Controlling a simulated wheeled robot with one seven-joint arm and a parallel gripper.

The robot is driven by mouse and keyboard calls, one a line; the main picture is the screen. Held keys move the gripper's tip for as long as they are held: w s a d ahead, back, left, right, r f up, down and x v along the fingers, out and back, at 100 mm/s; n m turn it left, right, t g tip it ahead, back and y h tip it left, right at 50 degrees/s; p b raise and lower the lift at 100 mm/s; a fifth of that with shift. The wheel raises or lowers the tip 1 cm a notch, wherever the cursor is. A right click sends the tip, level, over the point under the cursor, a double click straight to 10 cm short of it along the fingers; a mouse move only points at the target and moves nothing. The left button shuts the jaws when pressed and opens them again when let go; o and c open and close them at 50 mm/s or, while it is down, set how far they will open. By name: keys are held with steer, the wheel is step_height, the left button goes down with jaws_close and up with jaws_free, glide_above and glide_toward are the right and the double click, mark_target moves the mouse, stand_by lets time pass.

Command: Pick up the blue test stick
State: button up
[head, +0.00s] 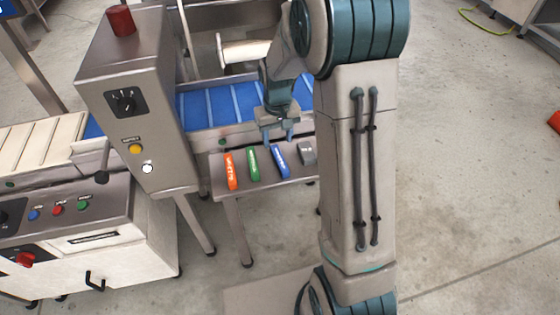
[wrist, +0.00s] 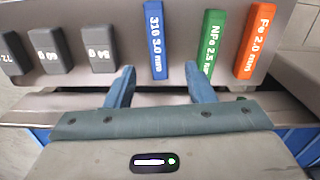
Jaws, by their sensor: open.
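The blue test stick (head: 281,162) lies on a small steel shelf between a green stick and a grey block. In the wrist view the blue test stick (wrist: 157,40) carries white lettering and lies ahead of the fingertips, between their lines but nearer the left one. My gripper (head: 277,137) is above the back edge of the shelf, beside the blue belt. In the wrist view my gripper (wrist: 160,82) is open, with two blue fingers apart and nothing between them. No contact with the stick shows.
A green stick (head: 252,164) and an orange stick (head: 231,170) lie left of the blue one on the shelf (head: 272,182). Grey weight blocks (wrist: 100,42) lie on its other side. The blue conveyor belt (head: 215,107) runs behind. A steel control box (head: 137,100) stands left.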

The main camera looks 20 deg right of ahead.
mark_target(279, 158)
step_height(279, 158, down, 3)
steer(key=f, duration=0.5)
steer(key=shift+s+d+f, duration=0.1)
steer(key=shift+s+d, duration=0.1)
jaws_close()
